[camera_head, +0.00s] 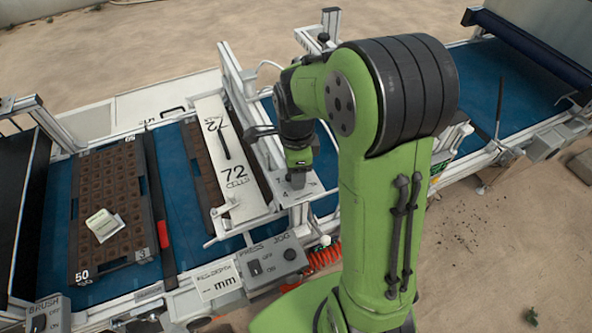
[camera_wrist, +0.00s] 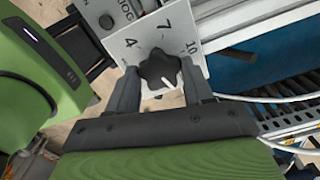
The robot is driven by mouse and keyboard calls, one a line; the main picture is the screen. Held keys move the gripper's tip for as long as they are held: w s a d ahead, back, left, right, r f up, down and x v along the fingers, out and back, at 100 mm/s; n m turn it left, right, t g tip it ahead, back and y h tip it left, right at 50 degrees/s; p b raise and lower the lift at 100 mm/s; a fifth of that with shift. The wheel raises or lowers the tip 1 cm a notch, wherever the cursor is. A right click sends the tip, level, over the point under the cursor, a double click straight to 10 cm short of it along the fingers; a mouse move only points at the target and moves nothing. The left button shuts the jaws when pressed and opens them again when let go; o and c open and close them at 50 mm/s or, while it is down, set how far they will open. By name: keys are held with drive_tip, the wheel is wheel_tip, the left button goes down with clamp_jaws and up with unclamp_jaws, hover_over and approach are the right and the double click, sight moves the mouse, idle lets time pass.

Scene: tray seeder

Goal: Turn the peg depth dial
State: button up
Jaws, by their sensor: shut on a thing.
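The peg depth dial (camera_wrist: 160,72) is a dark lobed knob with a white pointer mark on a white plate (camera_wrist: 128,32). The numbers 4, 7 and 10 are printed around it. In the wrist view the white mark points down toward my gripper's palm, away from the 7. My gripper (camera_wrist: 165,83) is shut on the dial, one finger at each side. In the head view my gripper (camera_head: 298,180) is over the dial plate and hides the knob; a 4 shows beside it.
A white plate marked 72 CELLS (camera_head: 232,185) stands just left of my gripper. A grey PRESS and JOG switch box (camera_head: 272,262) is in front. A dark tray (camera_head: 98,215) lies on the blue belt at left. A red coiled cable (camera_head: 325,258) hangs near my arm.

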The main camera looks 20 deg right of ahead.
drive_tip(key=m, duration=0.4)
drive_tip(key=shift+m+b, duration=0.3)
drive_tip(key=shift+b, duration=0.05)
drive_tip(key=shift+m+b, duration=0.3)
drive_tip(key=shift+m, duration=1.9)
drive_tip(key=o, duration=1)
drive_tip(key=shift+o, duration=0.2)
wheel_tip(320, 180, up, 16)
drive_tip(key=p, duration=0.2)
drive_tip(key=shift+f, duration=0.1)
